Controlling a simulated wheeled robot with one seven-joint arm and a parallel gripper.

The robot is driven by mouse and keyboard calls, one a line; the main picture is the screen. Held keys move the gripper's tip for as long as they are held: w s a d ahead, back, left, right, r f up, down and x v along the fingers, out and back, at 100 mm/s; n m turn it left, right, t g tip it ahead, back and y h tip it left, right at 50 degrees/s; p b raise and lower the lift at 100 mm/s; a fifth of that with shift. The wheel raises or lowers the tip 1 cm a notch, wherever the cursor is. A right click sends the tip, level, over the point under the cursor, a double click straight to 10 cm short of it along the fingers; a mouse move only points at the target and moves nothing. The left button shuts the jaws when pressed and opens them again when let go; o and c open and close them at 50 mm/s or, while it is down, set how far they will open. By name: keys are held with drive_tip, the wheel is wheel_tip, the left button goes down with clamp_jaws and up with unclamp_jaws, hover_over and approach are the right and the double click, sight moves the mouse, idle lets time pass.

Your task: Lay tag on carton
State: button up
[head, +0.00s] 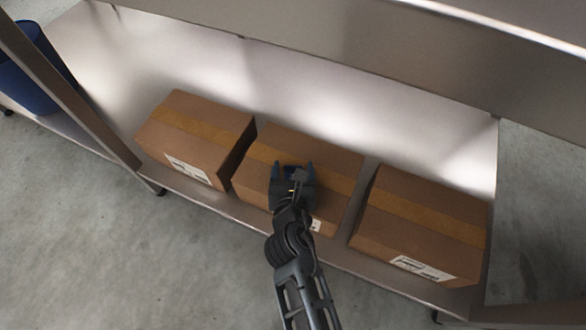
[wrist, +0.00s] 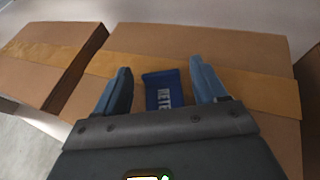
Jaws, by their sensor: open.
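A blue tag (wrist: 163,90) with pale lettering shows between the fingers in the wrist view. Part of it also shows in the head view (head: 292,171). It appears to lie on top of the middle carton (head: 330,163), across or beside the tan tape strip; I cannot tell if it is fully flat. The brown carton top fills much of the wrist view (wrist: 220,48). My gripper (head: 293,165) is over this carton's top, open, with one finger on each side of the tag and gaps visible beside it. My gripper hides the tag's near end.
A left carton (head: 190,135) and a right carton (head: 425,218), both taped and labelled, flank the middle one on a metal shelf (head: 110,85). An upper shelf edge (head: 400,65) runs above. A blue bin (head: 30,75) stands at far left. Concrete floor is clear in front.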

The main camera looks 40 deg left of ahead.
drive_tip(key=p+v, duration=0.4)
drive_tip(key=v, duration=0.8)
drive_tip(key=shift+p, duration=0.4)
drive_tip(key=shift+f, duration=0.1)
drive_tip(key=s+d+r+m+h, duration=0.1)
drive_tip(key=s+d+m, duration=0.2)
drive_tip(key=d+m, duration=0.35)
drive_tip(key=s+d+r+m+t, duration=0.1)
drive_tip(key=s+d+m, duration=0.1)
drive_tip(key=d+m, duration=0.45)
drive_tip(key=s+d+r+m+h, duration=0.1)
drive_tip(key=s+d+m, duration=0.2)
drive_tip(key=d+m, duration=0.35)
drive_tip(key=s+d+r+m+t+h, duration=0.1)
drive_tip(key=s+d+r+m+h, duration=0.2)
drive_tip(key=s+d+r+m, duration=0.2)
drive_tip(key=s+d+r+m+t+h, duration=0.2)
drive_tip(key=s+d+r+m, duration=0.4)
drive_tip(key=d+r+m, duration=0.6)
wheel_tip(320, 180, up, 3)
drive_tip(key=m, duration=0.6)
drive_tip(key=shift+d+m+h, duration=0.2)
drive_tip(key=shift+m+h, duration=0.15)
drive_tip(key=shift+h, duration=0.05)
drive_tip(key=shift+s, duration=0.15)
drive_tip(key=shift+c, duration=0.4)
